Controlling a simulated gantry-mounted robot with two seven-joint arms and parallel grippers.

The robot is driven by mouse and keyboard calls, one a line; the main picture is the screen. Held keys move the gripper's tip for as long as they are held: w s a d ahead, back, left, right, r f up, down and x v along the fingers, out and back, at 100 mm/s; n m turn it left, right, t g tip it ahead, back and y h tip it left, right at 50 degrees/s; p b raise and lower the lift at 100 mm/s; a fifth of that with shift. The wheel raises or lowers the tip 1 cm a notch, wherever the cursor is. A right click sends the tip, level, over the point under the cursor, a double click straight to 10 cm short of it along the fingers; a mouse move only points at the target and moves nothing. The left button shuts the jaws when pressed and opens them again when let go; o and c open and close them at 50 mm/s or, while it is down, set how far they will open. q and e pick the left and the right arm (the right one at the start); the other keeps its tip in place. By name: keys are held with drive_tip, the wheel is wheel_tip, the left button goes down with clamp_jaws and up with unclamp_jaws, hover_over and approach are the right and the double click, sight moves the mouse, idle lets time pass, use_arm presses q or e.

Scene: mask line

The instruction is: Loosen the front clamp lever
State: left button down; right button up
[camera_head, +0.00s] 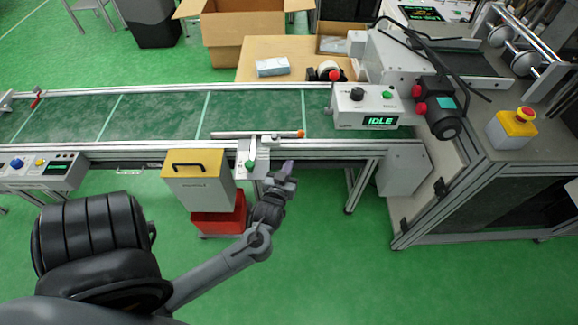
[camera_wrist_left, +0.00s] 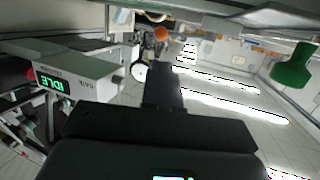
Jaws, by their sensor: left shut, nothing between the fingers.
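The front clamp (camera_head: 252,160) is a pale bracket on the conveyor's near rail, with a green knob that I take for its lever (camera_head: 249,164). The green knob (camera_wrist_left: 292,68) also shows at the right of the left wrist view. My left gripper (camera_head: 286,168) is just right of the clamp, in front of the near rail, and appears apart from the knob. Its fingers are shut and empty. They show dark in the left wrist view (camera_wrist_left: 162,85). My right gripper is not in view.
A guide bar with an orange end (camera_head: 300,133) lies over the green belt (camera_head: 150,115). A yellow-lidded box (camera_head: 200,190) hangs left of the clamp, with a red bin (camera_head: 218,220) below. An IDLE machine box (camera_head: 366,107) stands right. Green floor in front is open.

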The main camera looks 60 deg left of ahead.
sight(300, 137)
use_arm(q)
drive_tip(key=b+x, duration=0.4)
drive_tip(key=x, duration=0.8)
drive_tip(key=shift+a+b, duration=0.15)
drive_tip(key=shift+b, duration=0.25)
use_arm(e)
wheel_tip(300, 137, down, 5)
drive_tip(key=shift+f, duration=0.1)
